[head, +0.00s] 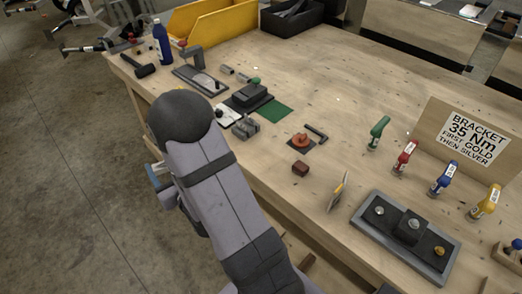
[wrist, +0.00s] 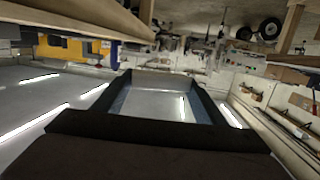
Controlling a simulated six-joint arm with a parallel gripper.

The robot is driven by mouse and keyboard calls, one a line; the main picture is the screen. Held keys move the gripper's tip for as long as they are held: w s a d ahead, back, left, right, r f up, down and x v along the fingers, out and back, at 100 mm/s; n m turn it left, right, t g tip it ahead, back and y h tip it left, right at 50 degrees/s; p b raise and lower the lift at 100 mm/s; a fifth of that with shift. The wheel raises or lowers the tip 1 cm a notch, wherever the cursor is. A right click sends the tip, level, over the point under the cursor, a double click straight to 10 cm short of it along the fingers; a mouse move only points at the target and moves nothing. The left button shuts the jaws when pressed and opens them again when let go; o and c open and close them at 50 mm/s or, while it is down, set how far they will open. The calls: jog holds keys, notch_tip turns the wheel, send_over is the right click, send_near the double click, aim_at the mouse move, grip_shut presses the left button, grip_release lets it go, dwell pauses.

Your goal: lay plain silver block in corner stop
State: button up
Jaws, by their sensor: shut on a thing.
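My gripper (wrist: 160,85) shows in the wrist view as two dark, blue-grey fingers reaching away from a wide dark palm. It is shut on a pale silver block (wrist: 160,80) that spans the gap near the fingertips, seen partly end-on. In the head view my arm hides the gripper and the block. I cannot single out the corner stop with certainty; a dark stepped fixture (head: 250,95) beside a green mat (head: 273,111) stands on the bench, partly near my arm.
The wooden bench (head: 330,90) holds a grey clamp plate (head: 200,82), a bracket plate (head: 380,228), several coloured bottles and a bracket sign (head: 478,137). A yellow bin (head: 212,30) stands at the back. The bench's middle right is fairly clear. Wooden edges (wrist: 85,15) cross the wrist view's top.

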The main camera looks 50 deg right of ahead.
jog(key=s+d+r+m+g+h+b, duration=0.1)
jog(key=s+d+r+m+g+h, duration=0.15)
jog(key=d+r+h, duration=0.4)
jog(key=s+d+r+m+g+h+b, duration=0.1)
jog(key=s+d+r+m+g, duration=0.2)
jog(key=d, duration=0.7)
jog(key=s+d+r+m+g+h+b, duration=0.1)
jog(key=d+r+m+g+h, duration=0.3)
jog(key=d, duration=0.4)
jog(key=m+g+h, duration=0.2)
jog(key=m+g, duration=0.2)
jog(key=m, duration=0.1)
send_over(265, 149)
notch_tip(265, 149, down, 8)
jog(key=shift+t, duration=0.25)
jog(key=shift+f, duration=4.75)
jog(key=shift+f, duration=0.15)
jog(key=shift+f+b, duration=0.1)
jog(key=shift+b, duration=0.2)
jog(key=o, duration=1.1)
